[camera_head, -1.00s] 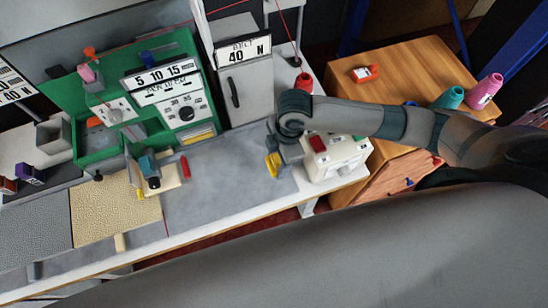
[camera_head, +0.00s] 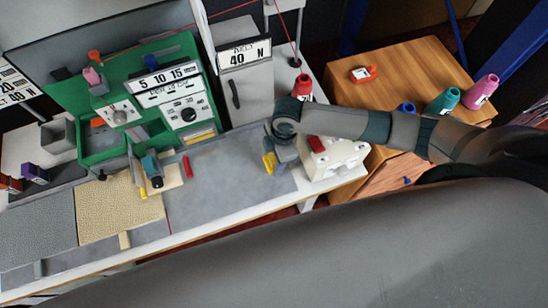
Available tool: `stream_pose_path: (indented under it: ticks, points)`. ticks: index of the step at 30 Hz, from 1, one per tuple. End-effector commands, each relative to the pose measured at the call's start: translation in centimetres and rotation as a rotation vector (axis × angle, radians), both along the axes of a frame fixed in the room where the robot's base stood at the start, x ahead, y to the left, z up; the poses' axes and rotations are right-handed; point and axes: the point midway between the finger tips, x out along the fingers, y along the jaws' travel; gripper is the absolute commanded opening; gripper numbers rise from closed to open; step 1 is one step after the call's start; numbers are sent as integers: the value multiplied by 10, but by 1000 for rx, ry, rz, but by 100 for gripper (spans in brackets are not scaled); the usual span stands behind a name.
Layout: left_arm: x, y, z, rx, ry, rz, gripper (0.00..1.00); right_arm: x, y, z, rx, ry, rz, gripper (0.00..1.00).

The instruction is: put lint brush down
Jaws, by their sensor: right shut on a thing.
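The lint brush appears to be the small yellow piece (camera_head: 269,163) at the right gripper's tip, just above the grey worktop; its full shape is too small to make out. My right gripper (camera_head: 275,158) is shut on it, at the right part of the worktop (camera_head: 225,170), left of the white box with a red top. I cannot tell whether the brush touches the surface. My left gripper is not in view.
The white box (camera_head: 345,156) stands close to the right gripper. Left are a red stick (camera_head: 187,166), a small blue-topped device (camera_head: 154,172) and a tan mat (camera_head: 105,212). The green station (camera_head: 150,55) stands behind.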

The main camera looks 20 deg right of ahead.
Motion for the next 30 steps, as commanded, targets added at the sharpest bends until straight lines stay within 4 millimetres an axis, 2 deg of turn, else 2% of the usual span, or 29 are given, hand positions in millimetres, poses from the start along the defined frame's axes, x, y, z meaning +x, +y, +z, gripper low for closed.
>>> stream_pose_path:
  ticks: [14,15,17,30]
  points:
    - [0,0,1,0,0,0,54,0,0,-9,0,0,0,27]
    - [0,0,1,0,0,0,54,-1,0,-9,0,1,0,50]
    - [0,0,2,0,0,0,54,-1,0,-9,0,0,0,65]
    - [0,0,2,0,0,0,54,0,0,-5,0,-1,1,67]
